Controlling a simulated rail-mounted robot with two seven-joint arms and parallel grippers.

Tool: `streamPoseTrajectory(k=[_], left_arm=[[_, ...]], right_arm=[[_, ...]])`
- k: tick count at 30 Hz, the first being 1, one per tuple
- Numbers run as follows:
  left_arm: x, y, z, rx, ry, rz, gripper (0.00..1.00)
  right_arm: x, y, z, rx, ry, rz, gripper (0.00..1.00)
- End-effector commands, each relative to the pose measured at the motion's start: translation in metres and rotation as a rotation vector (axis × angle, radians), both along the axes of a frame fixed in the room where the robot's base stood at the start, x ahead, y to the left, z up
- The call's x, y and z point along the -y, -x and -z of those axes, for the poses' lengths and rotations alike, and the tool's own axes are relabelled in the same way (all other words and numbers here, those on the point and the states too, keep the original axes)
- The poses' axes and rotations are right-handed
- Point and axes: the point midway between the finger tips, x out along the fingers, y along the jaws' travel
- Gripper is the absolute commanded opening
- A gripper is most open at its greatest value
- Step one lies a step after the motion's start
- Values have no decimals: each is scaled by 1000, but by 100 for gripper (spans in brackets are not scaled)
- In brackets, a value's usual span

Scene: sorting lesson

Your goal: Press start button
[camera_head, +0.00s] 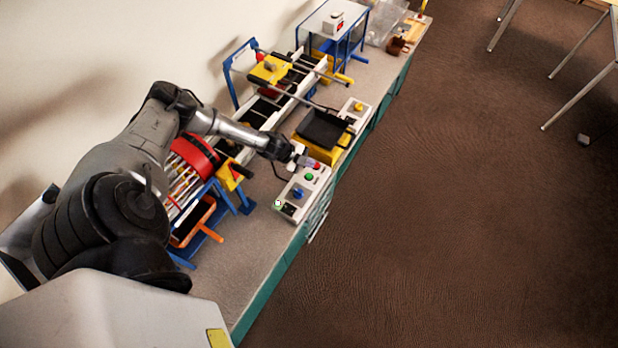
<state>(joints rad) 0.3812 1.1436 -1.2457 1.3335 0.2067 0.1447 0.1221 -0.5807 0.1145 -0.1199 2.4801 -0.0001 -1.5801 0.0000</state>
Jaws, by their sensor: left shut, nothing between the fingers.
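A pale control box (287,208) lies near the front edge of the bench. On its top are a green button (309,177), a red button (316,166), a blue knob (297,193) and a dark part at the near end. Which one is the start button I cannot read. My left gripper (301,162) is shut and empty over the far end of the box, close to the red and green buttons. Whether it touches a button I cannot tell. My right gripper is not in view.
The bench (262,240) carries a red drum feeder (194,157) on a blue frame, a conveyor (264,112), a black tray (322,130) on a yellow base and a second control box (356,108). A blue-framed unit (333,22) stands farther back. The brown floor at right is mostly free.

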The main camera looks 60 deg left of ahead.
Motion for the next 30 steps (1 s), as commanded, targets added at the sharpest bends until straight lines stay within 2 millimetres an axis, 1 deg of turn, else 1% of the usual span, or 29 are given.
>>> streamPoseTrajectory(k=[1, 6, 12, 17, 30], left_arm=[[0, 0, 13, 0, 0, 0, 0], [0, 0, 35, 0, 0, 0, 0], [0, 0, 52, 0, -1, -1, 0], [0, 0, 57, 0, -1, -1, 0], [0, 0, 57, 0, 0, 0, 0]], right_arm=[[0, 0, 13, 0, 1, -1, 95], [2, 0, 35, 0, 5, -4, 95], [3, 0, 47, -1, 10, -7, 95], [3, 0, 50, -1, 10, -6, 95], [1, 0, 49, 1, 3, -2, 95]])
